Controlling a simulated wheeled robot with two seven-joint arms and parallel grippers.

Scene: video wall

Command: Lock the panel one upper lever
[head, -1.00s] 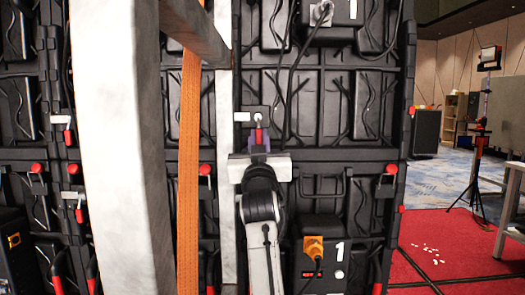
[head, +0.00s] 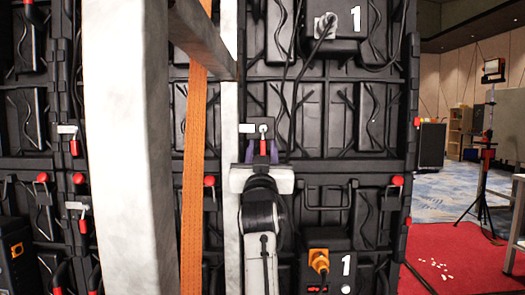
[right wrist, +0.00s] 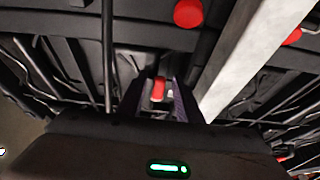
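The upper lever (head: 263,146) is a small red handle hanging straight down from a silver pivot on a black plate, on the black back of the panel wall. In the right wrist view the red lever (right wrist: 158,89) shows between the fingers. My right gripper (head: 262,152) has its purple fingers on either side of the lever. In the right wrist view my right gripper (right wrist: 160,104) is open, with gaps beside the lever. I cannot tell whether a finger touches it. The gripper body hides the area just below. My left gripper is not in view.
A white post (head: 228,100) stands close left of my right gripper. An orange strap (head: 193,180) and a thick white beam (head: 125,150) stand farther left. Black cables (head: 297,70) hang above right. Another red lever (head: 74,147) is at left. Red carpet (head: 440,262) lies at right.

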